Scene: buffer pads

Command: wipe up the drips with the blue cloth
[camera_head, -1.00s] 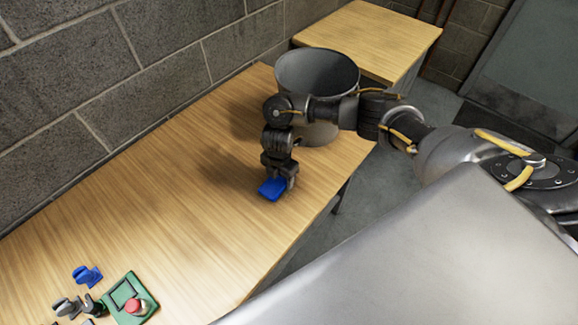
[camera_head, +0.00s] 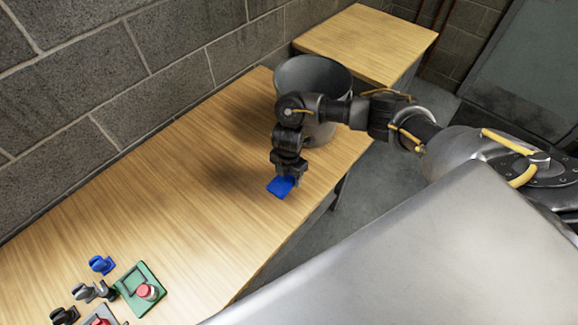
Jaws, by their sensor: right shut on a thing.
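The blue cloth (camera_head: 280,187) is a small folded-looking blue piece at the tips of my right gripper (camera_head: 288,178). My right gripper points down and is shut on the cloth, at or just above the wooden table near its front edge. Part of the cloth is hidden under the fingers. I cannot make out any drips on the table. My left gripper is not in view.
A grey bucket (camera_head: 313,82) stands behind my right gripper, partly hidden by my arm. At the lower left of the wooden table (camera_head: 190,215) are a blue item (camera_head: 102,264), a green pad (camera_head: 131,277) with a red-topped piece (camera_head: 147,291), and several dark parts. The table's middle is clear.

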